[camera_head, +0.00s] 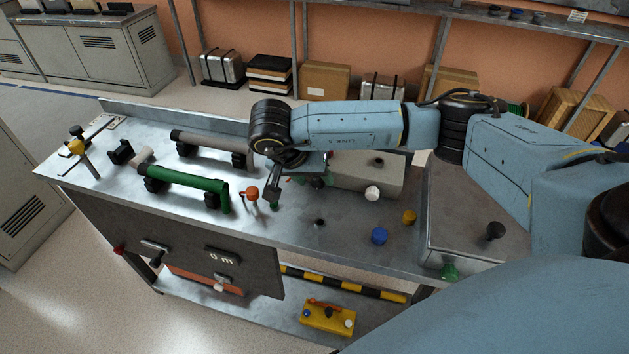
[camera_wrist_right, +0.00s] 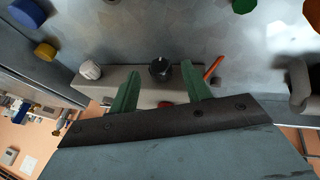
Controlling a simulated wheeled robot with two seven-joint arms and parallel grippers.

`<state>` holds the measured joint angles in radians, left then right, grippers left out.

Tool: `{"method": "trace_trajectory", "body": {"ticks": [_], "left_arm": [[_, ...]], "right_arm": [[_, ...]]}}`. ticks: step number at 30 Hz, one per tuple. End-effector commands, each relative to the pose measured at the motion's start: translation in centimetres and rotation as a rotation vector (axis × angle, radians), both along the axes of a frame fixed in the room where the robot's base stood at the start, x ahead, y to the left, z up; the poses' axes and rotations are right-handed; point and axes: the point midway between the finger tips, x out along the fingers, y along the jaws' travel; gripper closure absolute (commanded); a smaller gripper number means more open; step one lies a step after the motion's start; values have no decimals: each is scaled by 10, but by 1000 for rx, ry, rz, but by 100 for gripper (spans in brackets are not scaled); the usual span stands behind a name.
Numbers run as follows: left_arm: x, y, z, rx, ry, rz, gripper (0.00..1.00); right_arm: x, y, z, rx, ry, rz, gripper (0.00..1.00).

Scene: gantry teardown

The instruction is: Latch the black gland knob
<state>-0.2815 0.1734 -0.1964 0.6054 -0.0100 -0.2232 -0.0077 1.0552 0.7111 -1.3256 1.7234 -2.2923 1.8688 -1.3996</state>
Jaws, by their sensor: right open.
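My right gripper (camera_head: 290,192) is over the middle of the bench. In the right wrist view, its two green fingers (camera_wrist_right: 160,70) are apart and empty. A black round knob (camera_wrist_right: 159,68) shows between the fingertips in that picture, at the face of a beige-grey box (camera_wrist_right: 145,88); I cannot tell whether the fingers touch it. In the head view, my gripper and wrist hide most of that spot. A white knob (camera_head: 372,193) is on the same box (camera_head: 350,180) and also shows in the right wrist view (camera_wrist_right: 90,70). My left gripper is not in view.
A blue knob (camera_head: 379,236) and a yellow knob (camera_head: 409,217) stand to the right. A grey box with another black knob (camera_head: 495,230) is at the bench's right end. A green pipe (camera_head: 185,183) and an orange-red knob (camera_head: 250,193) are left of my gripper.

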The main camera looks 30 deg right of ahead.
Motion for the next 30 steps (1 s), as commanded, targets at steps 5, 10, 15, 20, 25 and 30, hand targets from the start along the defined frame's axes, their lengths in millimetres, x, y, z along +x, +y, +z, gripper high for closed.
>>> {"method": "trace_trajectory", "body": {"ticks": [5,10,15,20,25,30], "left_arm": [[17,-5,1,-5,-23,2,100],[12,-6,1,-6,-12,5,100],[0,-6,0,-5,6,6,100],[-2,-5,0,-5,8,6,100],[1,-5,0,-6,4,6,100],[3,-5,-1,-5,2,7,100]], "right_arm": [[1,-6,-12,1,0,-1,52],[1,-7,-14,0,0,0,52],[1,-7,-13,0,0,0,57],[1,-7,-13,0,0,0,78],[1,-7,-13,1,-1,0,96],[1,-7,-13,8,-9,0,96]]}}
